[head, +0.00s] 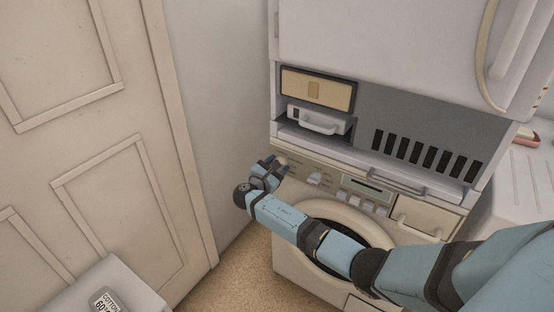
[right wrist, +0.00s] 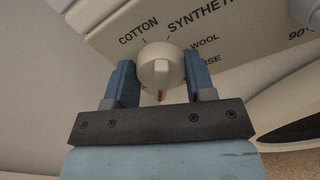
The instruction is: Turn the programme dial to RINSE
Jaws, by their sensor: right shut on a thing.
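The programme dial (right wrist: 160,64) is a round cream knob on the washing machine's panel. In the right wrist view it sits between the two blue fingers of my right gripper (right wrist: 161,80), which is shut on it. A red mark on the dial shows at its lower edge, pointing down in that view. The labels COTTON, SYNTHETI…, WOOL and a partly hidden word ending in "SE" stand around its top and right side. In the head view my right gripper (head: 272,167) is at the panel's left end and mostly hides the dial. My left gripper is not in view.
A wall and panelled door (head: 110,150) are to the left.

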